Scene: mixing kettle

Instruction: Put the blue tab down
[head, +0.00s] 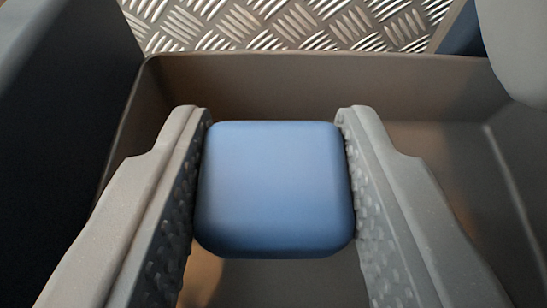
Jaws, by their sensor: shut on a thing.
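The blue tab (277,188) is a rounded, square blue block in the middle of the head view. My gripper (275,130) is shut on it, with one grey, studded finger against its left side and the other against its right side. The tab and fingers show in front of a brown-grey tray (320,80) with raised walls. The tab's underside is hidden, so I cannot tell whether it touches the tray floor.
A metal tread-plate surface (280,25) lies beyond the tray's far wall. A dark panel (60,120) stands at the left. A light grey rounded part (520,50) shows at the upper right. The tray floor right of the gripper looks clear.

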